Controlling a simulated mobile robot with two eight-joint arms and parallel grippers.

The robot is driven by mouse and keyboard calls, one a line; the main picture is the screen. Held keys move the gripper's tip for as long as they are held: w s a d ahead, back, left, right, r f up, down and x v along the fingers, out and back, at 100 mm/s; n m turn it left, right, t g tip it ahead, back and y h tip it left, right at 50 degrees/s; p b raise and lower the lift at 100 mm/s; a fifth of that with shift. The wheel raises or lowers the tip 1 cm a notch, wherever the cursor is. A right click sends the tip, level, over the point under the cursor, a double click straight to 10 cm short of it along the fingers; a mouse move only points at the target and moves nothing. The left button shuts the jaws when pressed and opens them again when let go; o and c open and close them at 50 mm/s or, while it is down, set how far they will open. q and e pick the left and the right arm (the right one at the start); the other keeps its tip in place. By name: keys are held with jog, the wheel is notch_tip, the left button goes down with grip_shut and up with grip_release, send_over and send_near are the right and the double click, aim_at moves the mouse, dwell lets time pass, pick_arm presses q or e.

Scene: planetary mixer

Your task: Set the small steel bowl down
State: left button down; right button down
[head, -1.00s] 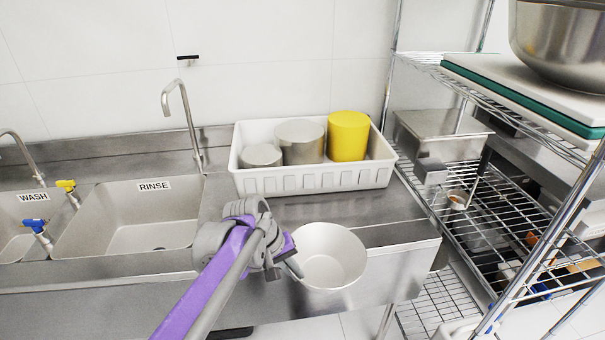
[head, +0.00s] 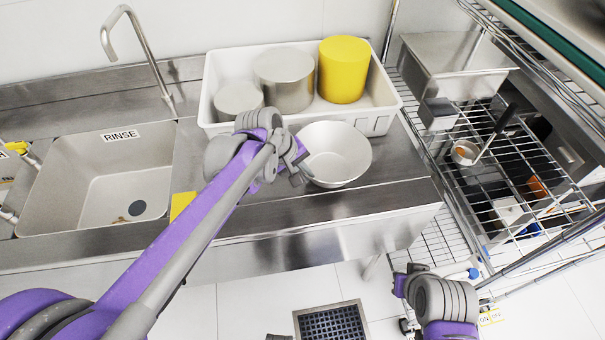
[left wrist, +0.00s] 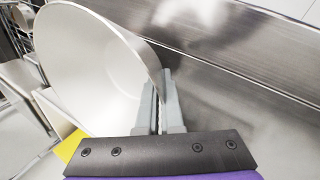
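The small steel bowl (head: 335,155) is over the steel counter (head: 385,207), just in front of the white tub. I cannot tell whether its base touches the counter. My left gripper (head: 301,172) is at the bowl's left rim. In the left wrist view, the two grey fingers (left wrist: 163,108) are closed on the rim of the bowl (left wrist: 95,70). My right arm shows at the lower right of the head view, below the counter's front edge; its fingers are not clear there.
A white tub (head: 290,123) behind the bowl holds two steel containers and a yellow cylinder (head: 343,70). The rinse sink (head: 110,175) is left. A wire rack (head: 500,180) stands right, with a ladle and a steel box. Bare counter lies right of the bowl.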

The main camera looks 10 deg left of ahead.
pick_arm(q)
jog(key=shift+w+f, duration=0.1)
jog(key=shift+f, duration=2.3)
jog(key=shift+f, duration=0.15)
jog(key=c, duration=1.1)
grip_release()
jog(key=shift+r, duration=0.35)
jog(key=v, duration=1.2)
jog(key=s+a+f+m+y, duration=0.1)
jog(key=s+a+f+m, duration=0.1)
jog(key=s, duration=0.4)
jog(key=s+a+f+m+t+y, duration=0.1)
jog(key=s+a+f+m, duration=0.1)
jog(key=s+f, duration=0.3)
jog(key=s+a+f+m+t+y, duration=0.1)
jog(key=s+a+f+m+y, duration=0.1)
jog(key=s, duration=0.4)
jog(key=shift+s+a+f+m+p, duration=0.2)
jog(key=shift+a+f+m, duration=0.1)
jog(key=shift+a+f, duration=0.15)
jog(key=shift+s+a+f+m+p, duration=0.2)
jog(key=shift+a+f+m, duration=0.15)
jog(key=shift+f, duration=0.15)
